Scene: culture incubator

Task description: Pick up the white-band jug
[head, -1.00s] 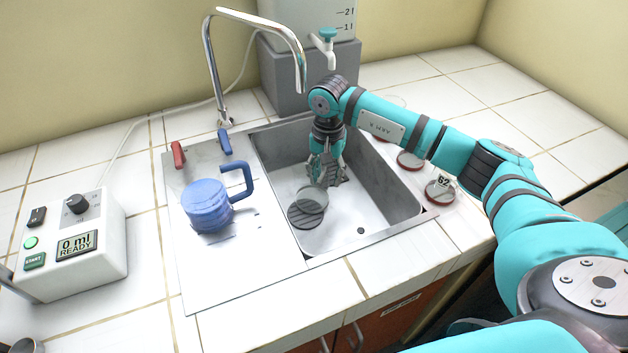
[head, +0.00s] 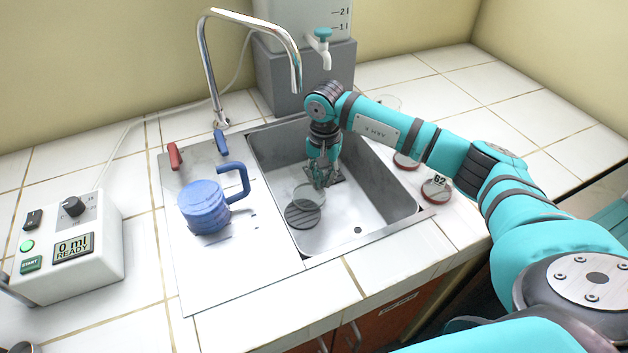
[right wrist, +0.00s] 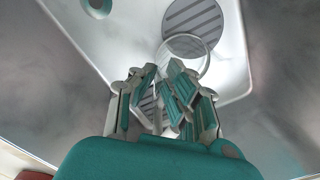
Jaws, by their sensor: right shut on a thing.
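The only clearly visible jug is a blue jug (head: 204,206) with a blue handle, upright on the steel drainboard left of the sink; I make out no white band on it. My right gripper (head: 321,178) is down inside the sink, away from that jug, shut on a clear round vessel (head: 308,192). The vessel's pale rim also shows in the right wrist view (right wrist: 206,62), just beyond my right fingertips (right wrist: 163,95). The fingers hide the gripped part, and I cannot tell whether this vessel is a jug. My left gripper is out of view.
The steel sink (head: 393,190) has walls around my gripper and a slatted grey disc (head: 302,215) on its floor. A curved tap (head: 250,20) arches overhead. A tank with a spigot (head: 320,48) stands behind. Lidded dishes (head: 436,190) lie right. A control box (head: 70,275) stands left.

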